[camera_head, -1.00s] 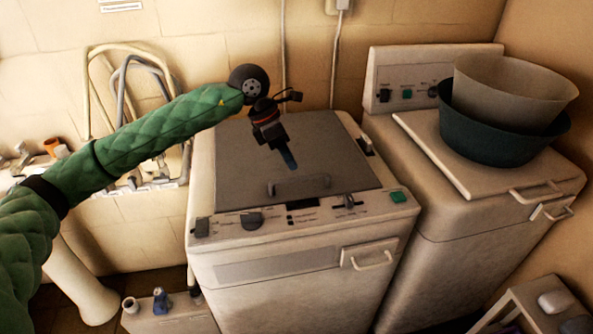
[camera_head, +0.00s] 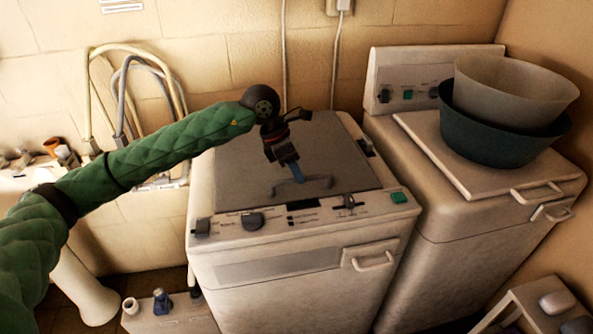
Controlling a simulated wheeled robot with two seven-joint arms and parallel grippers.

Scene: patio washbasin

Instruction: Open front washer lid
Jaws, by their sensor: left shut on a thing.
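The front washer (camera_head: 300,255) stands in the middle of the view. Its grey lid (camera_head: 235,165) lies flat and down on top, with a low bar handle (camera_head: 318,182) near the lid's front edge. My left gripper (camera_head: 298,177) comes from above and behind on the green-sleeved arm. Its blue-tipped fingers are shut on the lid handle, and they hide part of its middle. My right gripper is not in view.
A second washer (camera_head: 455,225) stands close on the right, with two stacked basins (camera_head: 510,100) on its top. Pipes (camera_head: 130,85) and a cluttered sink edge are on the left. A small stool (camera_head: 535,315) is at lower right. The wall is right behind the washers.

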